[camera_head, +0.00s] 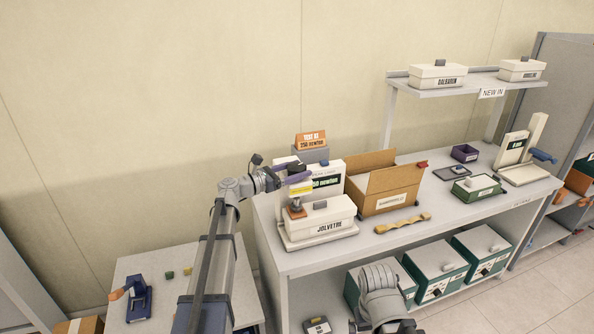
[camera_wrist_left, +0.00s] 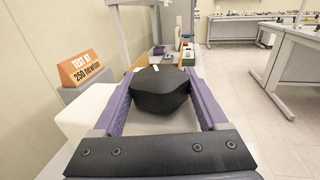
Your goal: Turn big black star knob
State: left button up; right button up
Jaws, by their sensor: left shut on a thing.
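The big black star knob (camera_wrist_left: 160,90) sits between the two purple fingers of my left gripper (camera_wrist_left: 165,100) in the left wrist view. The fingers are shut on its sides. In the head view my left gripper (camera_head: 292,177) is at the top of a white testing device (camera_head: 329,170) with a dark display with green text. There the fingers and arm mostly hide the knob. A white shoe box (camera_head: 320,222) marked JOLVETRE stands just below and in front. My right gripper is not in view; only a part of my right arm shows at the bottom.
An orange sign (camera_head: 311,140) reads TEST AT 250 newton, behind the device. An open cardboard box (camera_head: 388,182) stands close on the right. A tan wavy piece (camera_head: 403,223) lies on the grey table (camera_head: 460,212). Green boxes (camera_head: 437,272) sit on the lower shelf.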

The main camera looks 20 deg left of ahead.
aim_at(288, 173)
pick_arm(q)
jog(key=o, duration=1.3)
jog(key=shift+v, duration=3.9)
